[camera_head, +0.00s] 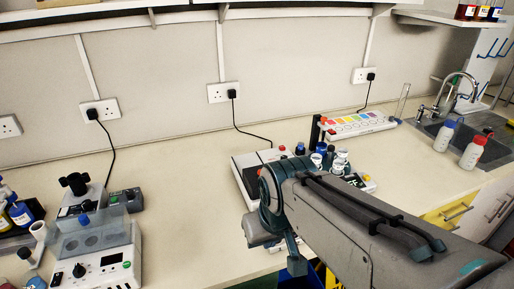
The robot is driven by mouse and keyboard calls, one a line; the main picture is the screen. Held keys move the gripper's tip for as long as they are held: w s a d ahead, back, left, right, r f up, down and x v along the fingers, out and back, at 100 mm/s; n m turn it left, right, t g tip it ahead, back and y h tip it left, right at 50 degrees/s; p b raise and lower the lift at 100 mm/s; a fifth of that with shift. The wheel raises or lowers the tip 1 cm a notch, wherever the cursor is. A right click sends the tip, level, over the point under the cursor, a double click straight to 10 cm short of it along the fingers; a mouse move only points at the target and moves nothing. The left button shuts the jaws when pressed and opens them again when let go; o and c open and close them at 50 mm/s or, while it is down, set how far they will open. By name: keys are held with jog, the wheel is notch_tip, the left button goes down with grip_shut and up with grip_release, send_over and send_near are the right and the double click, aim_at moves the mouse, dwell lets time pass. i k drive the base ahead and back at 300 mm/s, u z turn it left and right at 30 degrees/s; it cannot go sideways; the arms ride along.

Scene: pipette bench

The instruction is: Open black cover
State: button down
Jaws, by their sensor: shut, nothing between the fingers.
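A white bench instrument (243,163) stands in the middle of the bench, and my arm hides much of it. A dark panel (251,181) shows on its left part; it may be the black cover, but I cannot tell for certain. It appears to lie flat. My arm reaches in from the lower right, over the instrument's front. My gripper (296,264) points down at the bench's front edge, below and right of the dark panel and apart from it. Its fingers are small and partly hidden; it is shut and holds nothing.
Several bottles with blue and white caps (320,158) stand just behind my arm. A white device with black knobs (98,262) is at the left. A sink (470,140) and two wash bottles are at the right. The bench left of centre is clear.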

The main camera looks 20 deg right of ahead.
aim_at(251, 175)
jog(key=u, duration=0.1)
jog(key=k, duration=0.5)
jog(key=z, duration=0.55)
jog(key=i, duration=0.5)
jog(key=u, duration=1.6)
jog(key=k, duration=0.3)
jog(key=z, duration=1.1)
jog(key=i, duration=0.5)
jog(key=z, duration=0.05)
